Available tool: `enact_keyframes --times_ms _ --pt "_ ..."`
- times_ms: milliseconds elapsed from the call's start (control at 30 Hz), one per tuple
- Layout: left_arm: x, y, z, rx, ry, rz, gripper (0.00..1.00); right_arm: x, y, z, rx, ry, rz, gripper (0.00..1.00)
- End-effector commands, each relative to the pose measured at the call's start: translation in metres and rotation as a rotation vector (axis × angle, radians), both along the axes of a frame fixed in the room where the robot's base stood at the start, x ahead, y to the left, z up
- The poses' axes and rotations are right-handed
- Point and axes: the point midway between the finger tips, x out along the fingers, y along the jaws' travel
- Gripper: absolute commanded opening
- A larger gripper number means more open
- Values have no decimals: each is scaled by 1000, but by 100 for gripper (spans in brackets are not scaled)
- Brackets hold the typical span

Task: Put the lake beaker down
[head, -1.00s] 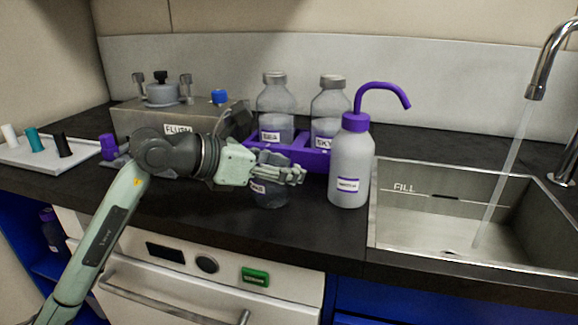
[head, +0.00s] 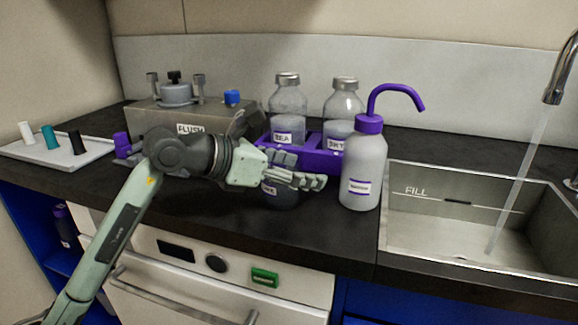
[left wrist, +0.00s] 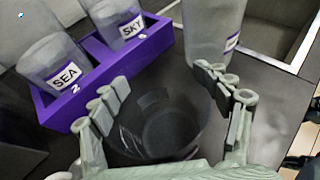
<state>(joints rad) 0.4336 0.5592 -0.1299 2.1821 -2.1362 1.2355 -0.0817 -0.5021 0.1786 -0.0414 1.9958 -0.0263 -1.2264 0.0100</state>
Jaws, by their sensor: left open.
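The lake beaker (head: 283,196) is a dark, see-through vessel on the black counter, in front of the purple rack. Its label is partly hidden behind my fingers in the head view. In the left wrist view the beaker (left wrist: 160,125) is between my spread fingers, its mouth facing the camera. My left gripper (head: 304,171) is open around it, with fingers on both sides. It also shows in the left wrist view (left wrist: 170,92). I cannot tell whether a finger still touches the glass. My right gripper is not in view.
The purple rack (head: 312,160) holds the SEA bottle (head: 289,105) and the SKY bottle (head: 341,105). A wash bottle (head: 362,170) stands close right of the beaker. Further right is a sink (head: 440,240) with running water. The FLUSH box (head: 165,119) and a tray (head: 70,155) are left.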

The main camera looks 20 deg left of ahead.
Motion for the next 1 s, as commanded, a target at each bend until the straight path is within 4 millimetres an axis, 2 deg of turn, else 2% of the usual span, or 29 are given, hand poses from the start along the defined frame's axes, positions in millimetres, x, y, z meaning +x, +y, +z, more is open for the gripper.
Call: enact_keyframes --times_ms 33,100,167,267,367,600,767,1000 --pt "0 0 4 -1 -1 0 76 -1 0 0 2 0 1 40" --pt "-5 6 4 2 -2 2 76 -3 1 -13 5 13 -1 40" --pt "-11 12 8 3 -3 2 76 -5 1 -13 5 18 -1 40" --pt "-27 26 16 4 -2 2 76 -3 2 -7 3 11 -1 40" --pt "-43 39 25 6 -3 2 76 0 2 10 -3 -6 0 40" --pt "-72 65 42 2 0 3 76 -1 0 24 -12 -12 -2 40" --pt "-81 72 49 0 0 0 76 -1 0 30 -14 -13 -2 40" --pt "-82 74 50 0 0 0 76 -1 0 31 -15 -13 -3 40"
